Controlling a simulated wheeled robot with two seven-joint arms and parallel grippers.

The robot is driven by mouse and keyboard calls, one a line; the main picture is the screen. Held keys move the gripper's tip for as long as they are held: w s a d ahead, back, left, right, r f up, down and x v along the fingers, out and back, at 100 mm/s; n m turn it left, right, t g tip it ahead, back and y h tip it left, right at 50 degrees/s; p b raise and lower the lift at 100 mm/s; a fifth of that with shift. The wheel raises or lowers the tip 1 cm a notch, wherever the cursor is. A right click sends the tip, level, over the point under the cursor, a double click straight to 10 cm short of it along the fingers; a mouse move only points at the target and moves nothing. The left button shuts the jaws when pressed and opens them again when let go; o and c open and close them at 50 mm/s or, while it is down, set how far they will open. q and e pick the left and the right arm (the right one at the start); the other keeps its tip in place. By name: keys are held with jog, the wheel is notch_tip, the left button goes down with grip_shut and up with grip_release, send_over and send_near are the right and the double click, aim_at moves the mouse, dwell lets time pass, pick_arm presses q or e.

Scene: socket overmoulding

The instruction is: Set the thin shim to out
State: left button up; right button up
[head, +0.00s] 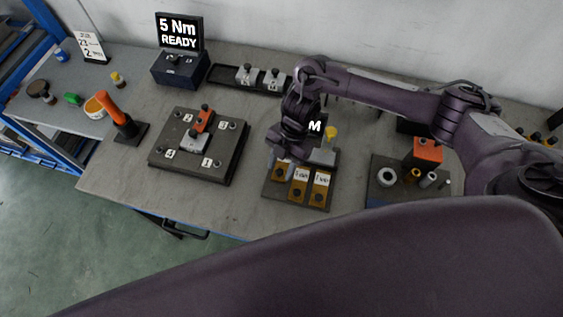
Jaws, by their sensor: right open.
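A dark shim board (270,192) lies at the middle of the bench. It carries three brass-coloured shim slides with dark knobs: a left one (280,174), a middle one (299,188) and a right one (320,188). The middle and right slides bear small white labels that I cannot read surely. The left slide is partly hidden by my right gripper, and its label is not clear. The left slide's knob sits farther back than the other two. My right gripper (290,154) is open, pointing down over the back of the board; I cannot tell whether it touches anything. My left gripper is out of view.
Left of the board stands a dark mould plate (172,164) with numbered corners and a red-handled clamp. An orange-handled tool (118,115) stands farther left. A tray (378,190) with a ring and small cylinders lies right. A "5 Nm READY" display (180,33) stands behind.

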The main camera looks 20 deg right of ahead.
jog(key=c, duration=0.5)
grip_shut()
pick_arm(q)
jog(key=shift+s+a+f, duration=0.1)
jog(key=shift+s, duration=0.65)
